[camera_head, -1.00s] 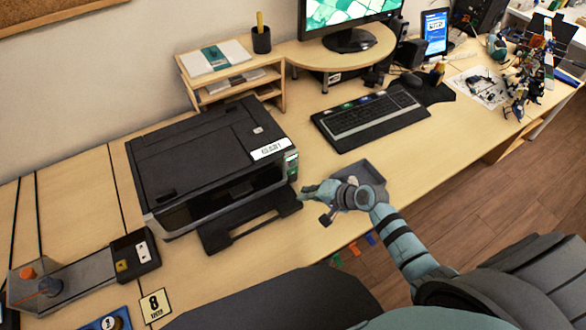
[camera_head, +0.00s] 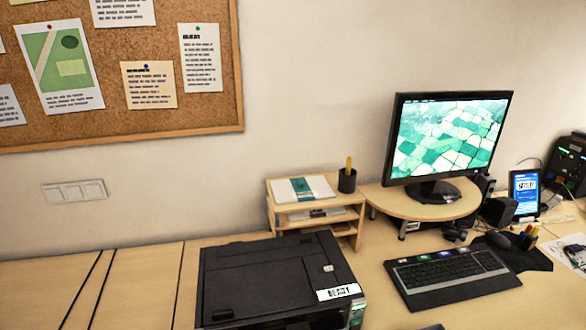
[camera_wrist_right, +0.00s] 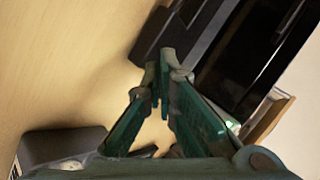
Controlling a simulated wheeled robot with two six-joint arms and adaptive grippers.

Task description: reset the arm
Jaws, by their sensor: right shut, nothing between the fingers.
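My right gripper (camera_wrist_right: 163,82) shows in the right wrist view. Its green fingers meet at the tips, shut and empty, above the light wooden desk. The black printer (camera_wrist_right: 268,50) fills the upper right of that view, beyond the fingertips. In the head view, neither of my grippers is in sight, and my right arm is out of the picture. The printer (camera_head: 268,272) stands on the desk at the bottom middle there, its lower part cut off by the frame.
In the head view, a keyboard (camera_head: 452,275) lies right of the printer, below a monitor (camera_head: 448,140) on a riser. A wooden paper shelf (camera_head: 315,207) stands behind. In the right wrist view, a dark grey object (camera_wrist_right: 62,146) lies lower left; bare desk (camera_wrist_right: 65,70) is above it.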

